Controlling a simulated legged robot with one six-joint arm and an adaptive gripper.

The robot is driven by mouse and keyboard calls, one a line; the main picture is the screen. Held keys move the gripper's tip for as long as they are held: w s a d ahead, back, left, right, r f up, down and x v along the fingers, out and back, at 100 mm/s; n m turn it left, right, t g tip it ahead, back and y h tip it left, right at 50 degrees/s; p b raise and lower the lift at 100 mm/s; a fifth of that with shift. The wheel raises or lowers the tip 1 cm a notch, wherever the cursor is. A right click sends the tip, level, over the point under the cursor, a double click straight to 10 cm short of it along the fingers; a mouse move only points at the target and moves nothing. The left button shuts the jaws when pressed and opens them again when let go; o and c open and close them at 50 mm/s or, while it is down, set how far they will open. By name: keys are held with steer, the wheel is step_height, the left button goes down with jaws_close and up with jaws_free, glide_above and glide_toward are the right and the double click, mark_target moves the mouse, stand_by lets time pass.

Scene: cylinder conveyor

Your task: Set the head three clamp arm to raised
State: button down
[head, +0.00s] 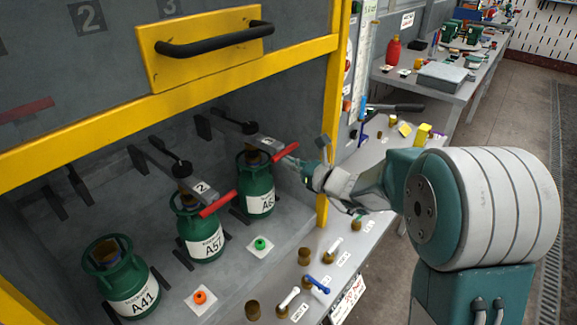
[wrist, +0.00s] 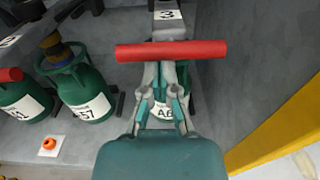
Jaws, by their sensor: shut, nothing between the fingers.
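The head three clamp arm (wrist: 167,15) is a grey bar marked 3 with a red crossbar handle (wrist: 172,50). It reaches out over the green cylinder labelled A6-something (head: 258,195), whose label is partly hidden in the wrist view. In the head view the arm lies low over the cylinder's top, its red handle (head: 285,152) toward the front. My gripper (wrist: 160,70) is shut and empty, right at the handle's near side. It also shows in the head view (head: 297,163). Whether the fingertips touch the handle or sit beneath it, I cannot tell.
Clamp arm 2 (head: 201,188) lies over cylinder A57 (head: 206,240). Cylinder A41 (head: 130,288) stands at the left. A yellow frame post (head: 333,110) rises close to my arm. A shelf in front (head: 295,268) carries pegs and small knobs. An overhead panel has a black handle (head: 215,40).

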step_height(320, 180, up, 14)
steer(key=w+a, duration=0.2)
steer(key=shift+a, duration=0.3)
steer(key=shift+f, duration=0.1)
